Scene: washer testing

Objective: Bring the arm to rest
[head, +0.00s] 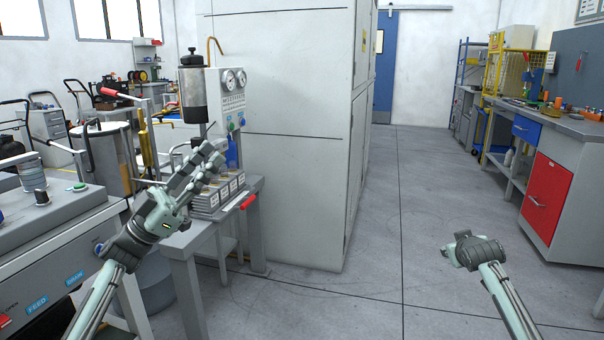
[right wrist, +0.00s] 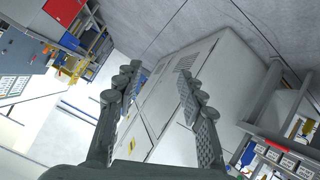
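My left gripper (head: 212,157) is in the head view, raised in front of the bench with the gauge unit. Its two fingers point up and to the right with a narrow gap between them, and nothing shows in it. My right arm comes in at the lower right of the head view; its wrist is over open floor and its fingers are hidden there. In the right wrist view my right gripper (right wrist: 156,80) has its two fingers spread apart with nothing between them.
A gauge unit (head: 227,92) stands on a small grey bench (head: 187,240), with boxed parts (head: 222,190) at its front. A grey machine (head: 60,260) is at the left. A tall cabinet (head: 300,140) is in the middle. A workbench (head: 570,126) runs along the right. The aisle floor is clear.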

